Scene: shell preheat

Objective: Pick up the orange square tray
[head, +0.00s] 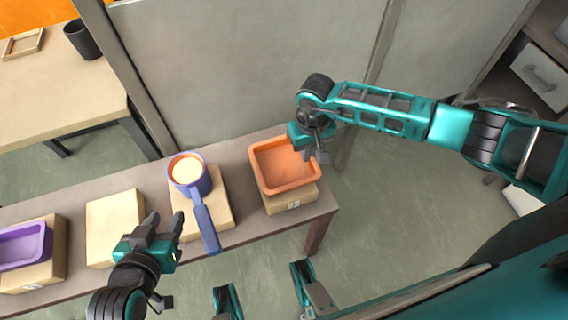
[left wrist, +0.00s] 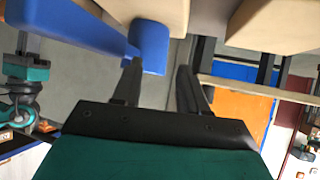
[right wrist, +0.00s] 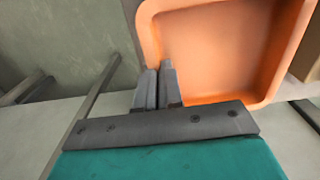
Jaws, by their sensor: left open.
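The orange square tray (head: 285,183) is at the right end of the bench, over a cardboard box (head: 292,203); whether it touches the box is hard to tell. It fills the upper right of the right wrist view (right wrist: 215,55). My right gripper (head: 318,157) is at the tray's right rim. In the right wrist view its fingers (right wrist: 157,70) are close together at the rim near a corner, and appear shut on the tray wall. My left gripper (head: 166,222) is open and empty, left of the blue pan's handle; its fingers also show in the left wrist view (left wrist: 158,72).
A blue-purple pan (head: 202,190) with orange contents stands on a box, its handle pointing toward me. A bare box (head: 115,222) and a purple tray (head: 22,246) are further left. A dark cup (head: 82,40) and wooden frame (head: 24,43) are on another table. Wall panels stand behind the bench.

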